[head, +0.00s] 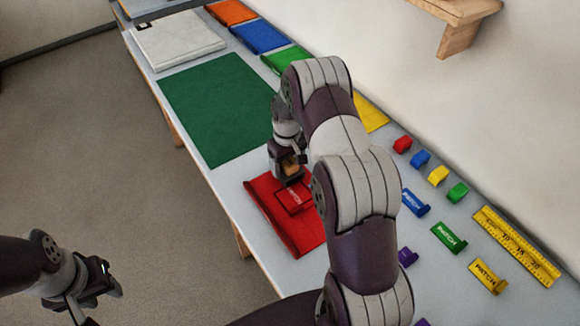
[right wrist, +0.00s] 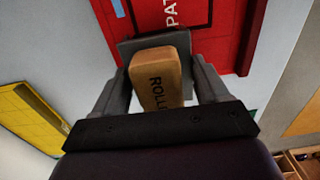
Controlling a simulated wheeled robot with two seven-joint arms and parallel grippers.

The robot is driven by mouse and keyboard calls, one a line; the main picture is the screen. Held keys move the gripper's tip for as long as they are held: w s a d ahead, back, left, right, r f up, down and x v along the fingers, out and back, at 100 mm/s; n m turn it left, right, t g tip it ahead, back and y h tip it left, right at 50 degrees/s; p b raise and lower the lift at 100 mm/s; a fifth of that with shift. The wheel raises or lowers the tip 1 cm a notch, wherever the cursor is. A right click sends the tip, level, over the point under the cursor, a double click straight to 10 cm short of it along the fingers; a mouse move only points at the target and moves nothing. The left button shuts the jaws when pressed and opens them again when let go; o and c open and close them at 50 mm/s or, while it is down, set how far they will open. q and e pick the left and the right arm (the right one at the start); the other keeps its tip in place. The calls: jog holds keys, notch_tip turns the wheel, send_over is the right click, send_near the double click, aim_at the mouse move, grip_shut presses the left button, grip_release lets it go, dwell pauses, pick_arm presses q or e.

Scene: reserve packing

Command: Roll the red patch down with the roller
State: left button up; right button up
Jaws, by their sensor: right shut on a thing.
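The red patch (head: 293,199) lies flat on a larger red fabric piece (head: 268,205) on the table; part of it also shows at the top of the right wrist view (right wrist: 190,12). My right gripper (head: 289,175) is shut on the roller (right wrist: 157,78), a tan block lettered "ROLL…" with a dark grey part at its far end. The roller is at the patch's far edge in the head view; I cannot tell whether it touches. My left gripper (head: 108,278) is off the table at lower left, its jaw gap unclear.
A green mat (head: 215,105) lies beyond the red piece. Small coloured rolls and labelled patches, such as a green one (head: 449,238), lie to the right with a yellow ruler (head: 515,246). A white slab (head: 178,40) is at the far end.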

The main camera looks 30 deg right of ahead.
jog(key=shift+w, duration=0.1)
notch_tip(320, 180, up, 9)
jog(key=p, duration=0.6)
jog(key=shift+r+p, duration=0.1)
jog(key=shift+p, duration=0.3)
